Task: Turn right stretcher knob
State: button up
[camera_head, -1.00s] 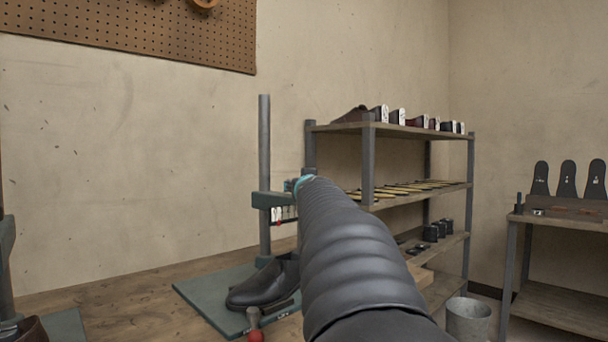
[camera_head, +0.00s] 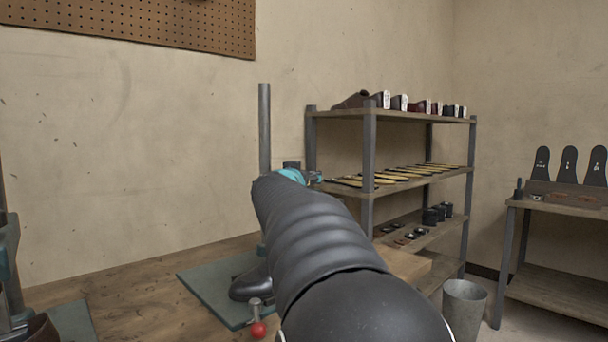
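The right stretcher stands on a green base plate (camera_head: 212,297) on the bench, with a grey upright post (camera_head: 264,130) behind. A black shoe (camera_head: 246,284) sits on the plate, mostly hidden by my arm. A lever with a red ball knob (camera_head: 258,330) stands at the plate's front edge. My black-sleeved arm reaches over the stretcher and covers its middle. A teal part (camera_head: 293,175) shows at the arm's far end, near the post. My gripper's fingers are hidden behind the arm, and I cannot tell whether they touch anything.
A second stretcher (camera_head: 8,260) stands at the left edge with a brown shoe (camera_head: 38,332). A shelf rack (camera_head: 370,150) with shoes and soles stands behind right. A metal bucket (camera_head: 464,308) and a side table (camera_head: 560,208) are at right. The bench between the stretchers is clear.

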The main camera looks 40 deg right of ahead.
jog(key=shift+f, duration=0.25)
dwell(0.3)
jog(key=o, duration=1.1)
jog(key=shift+o, duration=0.2)
jog(key=shift+r, duration=0.1)
jog(key=v, duration=1.2)
jog(key=shift+a, duration=0.15)
